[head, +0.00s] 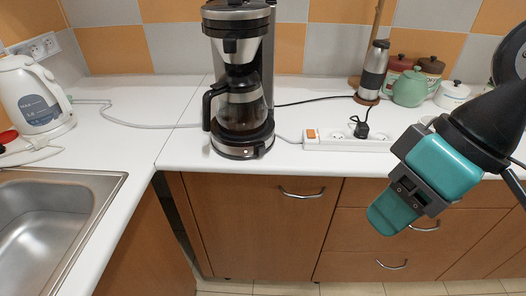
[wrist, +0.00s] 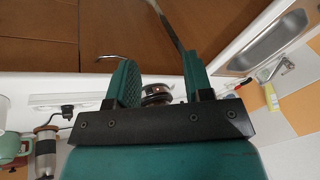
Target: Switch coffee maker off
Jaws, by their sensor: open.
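The coffee maker (head: 238,20) stands on the white counter, black and silver, with a glass carafe (head: 243,108) holding dark coffee. A small lit reddish switch (head: 247,152) shows on the front of its base. In the wrist view the coffee maker's base (wrist: 157,91) shows small between my fingers, some way off, with a red spot on it. The rest of it is hidden by my gripper. My gripper (head: 393,212) is in front of the drawers, right of the coffee maker and apart from it. In the wrist view my gripper (wrist: 160,82) is open and empty.
A power strip (head: 345,143) with an orange switch lies right of the coffee maker. A grinder (head: 374,70), a green teapot (head: 410,88) and canisters stand at the back right. A kettle (head: 32,95) and sink (head: 60,225) are at left. The counter front edge is clear.

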